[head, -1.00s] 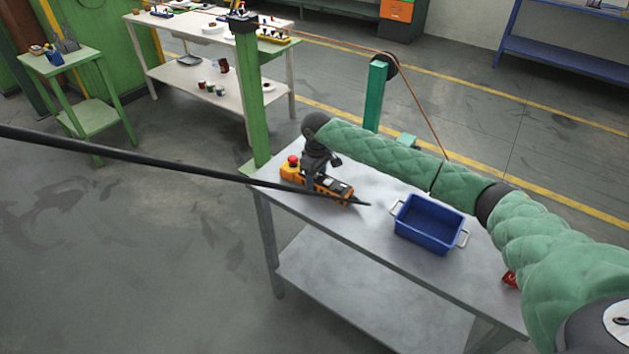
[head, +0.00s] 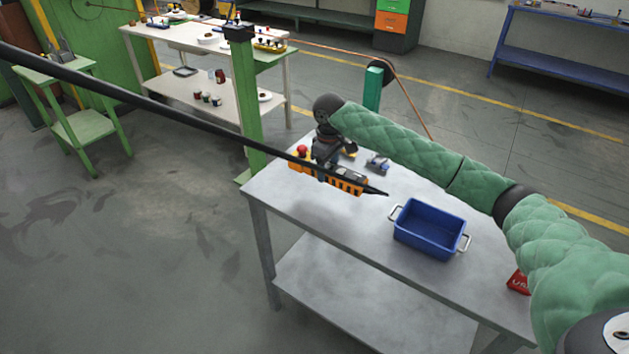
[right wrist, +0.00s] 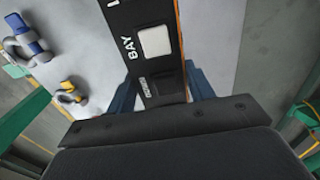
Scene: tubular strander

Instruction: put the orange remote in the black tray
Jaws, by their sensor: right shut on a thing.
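The orange remote (head: 346,185) has a black face, orange edges and a red button at its left end. My right gripper (head: 324,170) is shut on it over the near left part of the grey table. It seems to hang just above the top; the gap is hard to judge. In the right wrist view, the remote (right wrist: 150,45) stands between the blue-grey fingers (right wrist: 162,92), its black face lettered "BAY". A dark shallow tray (head: 186,71), perhaps the black tray, lies on the lower shelf of the far white table. My left gripper is out of view.
A blue bin (head: 430,228) with handles stands on the grey table (head: 330,215). Small shackle-like parts (head: 378,163) lie behind the remote. A red object (head: 519,281) is at the right edge. A long dark rod (head: 150,98) crosses the view. A green post (head: 245,95) rises behind.

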